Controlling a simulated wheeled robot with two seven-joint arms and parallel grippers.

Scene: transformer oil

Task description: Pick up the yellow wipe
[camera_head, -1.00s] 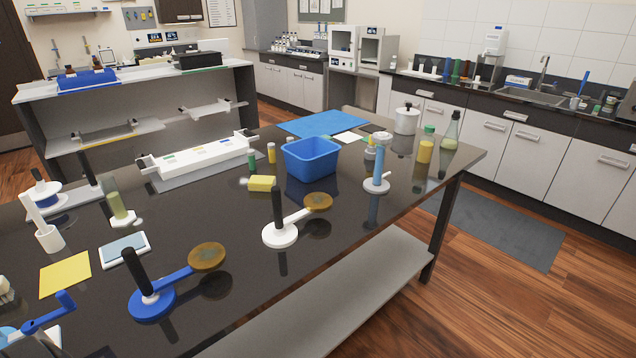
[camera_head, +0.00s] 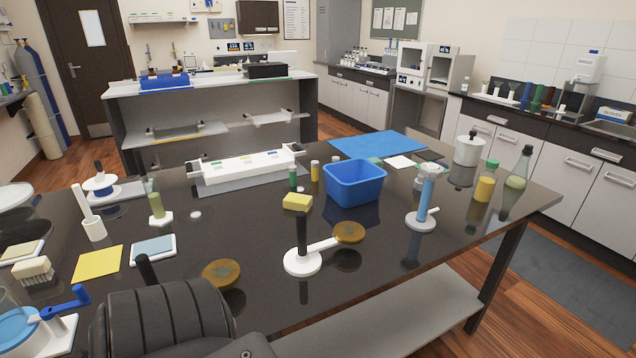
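The yellow wipe (camera_head: 97,263) is a flat yellow square lying on the dark glossy table (camera_head: 250,260) at the left, left of a white-framed pale blue tile (camera_head: 153,249). It is fully visible and nothing touches it. A dark ribbed part of my own arm fills the bottom left foreground, to the right of and nearer than the wipe. I see no gripper fingers in this view.
A yellow sponge block (camera_head: 297,202) lies near the blue bin (camera_head: 354,184). A white stand (camera_head: 302,262) with a black post is at front centre. A brush-like block (camera_head: 33,270) and a blue-handled device (camera_head: 66,302) sit left of and below the wipe. A white holder (camera_head: 94,229) stands behind it.

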